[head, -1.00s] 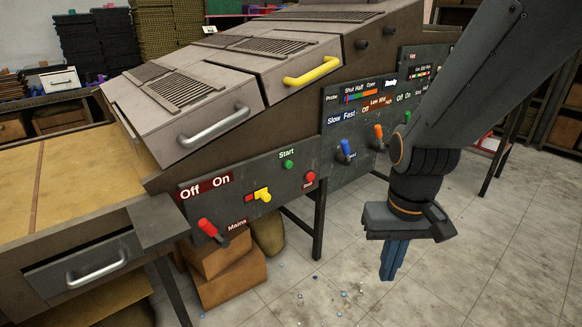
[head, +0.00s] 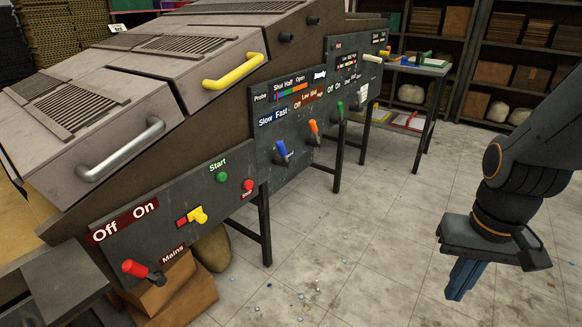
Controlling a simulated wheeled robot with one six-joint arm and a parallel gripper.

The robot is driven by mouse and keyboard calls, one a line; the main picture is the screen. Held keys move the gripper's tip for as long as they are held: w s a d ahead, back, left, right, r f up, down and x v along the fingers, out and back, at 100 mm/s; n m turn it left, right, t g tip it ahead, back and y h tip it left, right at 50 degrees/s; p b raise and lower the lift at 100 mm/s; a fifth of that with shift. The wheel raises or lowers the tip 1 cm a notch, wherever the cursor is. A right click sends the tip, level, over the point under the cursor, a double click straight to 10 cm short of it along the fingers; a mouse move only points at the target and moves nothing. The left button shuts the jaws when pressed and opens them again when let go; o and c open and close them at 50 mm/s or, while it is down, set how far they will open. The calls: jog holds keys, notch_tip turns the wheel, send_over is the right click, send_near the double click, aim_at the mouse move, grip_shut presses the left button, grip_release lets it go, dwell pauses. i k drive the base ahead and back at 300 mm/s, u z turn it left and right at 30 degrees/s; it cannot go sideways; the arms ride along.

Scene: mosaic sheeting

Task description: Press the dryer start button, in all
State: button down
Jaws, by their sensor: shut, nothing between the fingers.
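The dryer's front panel (head: 130,236) carries a round green button (head: 222,177) under the word Start. A red button (head: 248,185) sits to its right.
A second panel (head: 268,150) has a blue lever (head: 282,150), an orange lever (head: 314,130) and a green lever (head: 340,110). A side table (head: 432,68) and shelves stand behind. The floor before the panels is open, with small scattered chips.

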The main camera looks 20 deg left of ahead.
aim_at(222, 176)
jog(key=z, duration=0.8)
jog(key=k, duration=1.45)
jog(key=u, duration=1.85)
jog(key=i, duration=1)
